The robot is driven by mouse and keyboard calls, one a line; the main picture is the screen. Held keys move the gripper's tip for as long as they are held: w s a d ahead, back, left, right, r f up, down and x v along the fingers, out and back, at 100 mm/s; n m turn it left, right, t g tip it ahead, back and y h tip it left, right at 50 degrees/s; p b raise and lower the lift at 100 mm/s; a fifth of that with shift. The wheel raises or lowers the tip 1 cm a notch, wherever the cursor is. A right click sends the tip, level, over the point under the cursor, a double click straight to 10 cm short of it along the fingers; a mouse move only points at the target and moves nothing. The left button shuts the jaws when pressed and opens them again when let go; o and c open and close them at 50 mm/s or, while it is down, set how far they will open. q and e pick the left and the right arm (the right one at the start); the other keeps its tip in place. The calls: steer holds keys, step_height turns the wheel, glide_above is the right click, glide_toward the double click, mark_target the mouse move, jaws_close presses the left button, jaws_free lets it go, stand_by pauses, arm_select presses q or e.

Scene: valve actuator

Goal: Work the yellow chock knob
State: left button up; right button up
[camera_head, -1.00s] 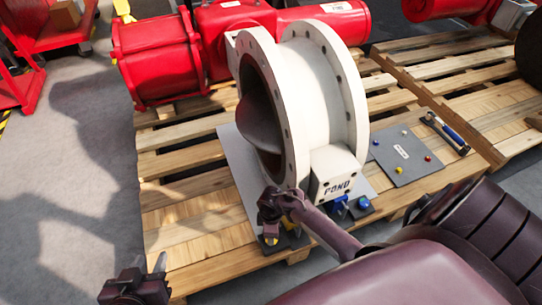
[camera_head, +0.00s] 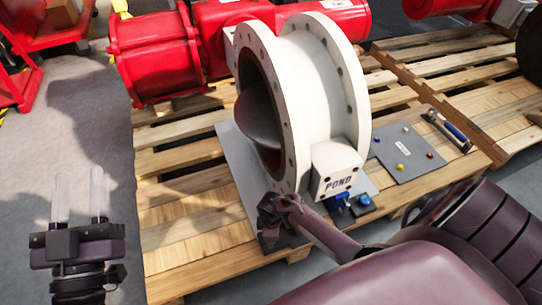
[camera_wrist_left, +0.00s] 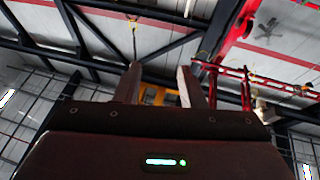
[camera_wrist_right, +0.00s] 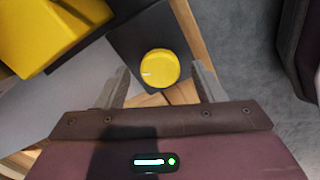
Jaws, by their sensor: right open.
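The yellow chock knob (camera_wrist_right: 159,68) is a round yellow cap with a white mark, on a dark block (camera_wrist_right: 128,42). In the right wrist view it lies between and just beyond the fingertips of my open right gripper (camera_wrist_right: 161,86); I cannot tell whether they touch it. In the head view my right gripper (camera_head: 270,222) is low at the front of the white valve body (camera_head: 342,100) and hides the knob. My left gripper (camera_head: 80,198) is open and empty at the left, its fingers pointing up. The left wrist view shows both fingers (camera_wrist_left: 160,86) apart against the ceiling.
The valve stands on a wooden pallet (camera_head: 185,235). A blue knob (camera_head: 363,201) is at its base on the right. A grey panel (camera_head: 405,160) with small coloured knobs and a blue-handled tool (camera_head: 455,132) lie further right. Red actuator cylinders (camera_head: 155,55) are behind.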

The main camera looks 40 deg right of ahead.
arm_select(q)
steer(key=shift+s+a+r+t+h, duration=0.15)
steer(key=shift+r+t, duration=0.1)
steer(key=shift+r, duration=0.25)
steer(key=shift+s+a+r+t+h, duration=0.1)
steer(key=shift+s+r+t, duration=0.15)
steer(key=shift+r, duration=0.25)
steer(key=shift+s+a+r+t+h, duration=0.15)
steer(key=shift+r+t, duration=0.15)
steer(key=shift+r, duration=0.2)
arm_select(e)
steer(key=shift+f, duration=0.35)
arm_select(q)
steer(key=shift+d, duration=0.1)
steer(key=shift+w, duration=0.1)
arm_select(e)
steer(key=c, duration=1)
